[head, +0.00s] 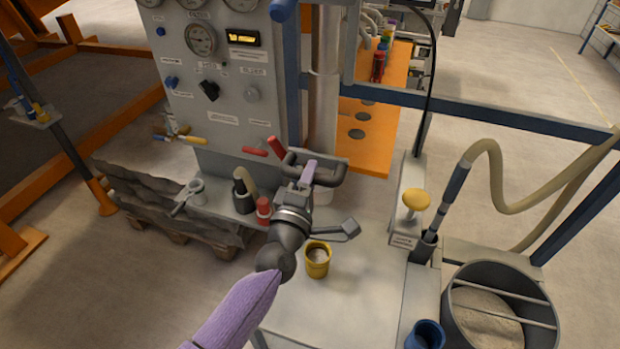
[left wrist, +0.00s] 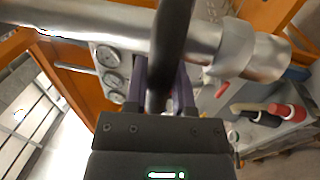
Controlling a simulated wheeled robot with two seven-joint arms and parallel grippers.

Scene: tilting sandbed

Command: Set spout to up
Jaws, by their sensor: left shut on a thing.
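My left gripper (head: 310,172) reaches in from the bottom, its purple fingers shut on a dark bar handle (head: 330,179) in front of a silver upright pipe (head: 323,100). In the left wrist view the dark bar (left wrist: 172,35) runs between the two fingers (left wrist: 162,85), with the silver pipe (left wrist: 95,32) crossing behind it. No part is clearly marked as the spout, and I cannot tell whether this bar belongs to it or which way it is set. My right gripper is not in view.
A grey gauge panel (head: 190,100) stands behind. Red-handled fittings (head: 264,208) sit left of my gripper. A yellow cup (head: 317,260) stands on the pale table (head: 345,300). A yellow knob (head: 416,200), a blue cup (head: 427,335) and a sand drum (head: 500,270) are right.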

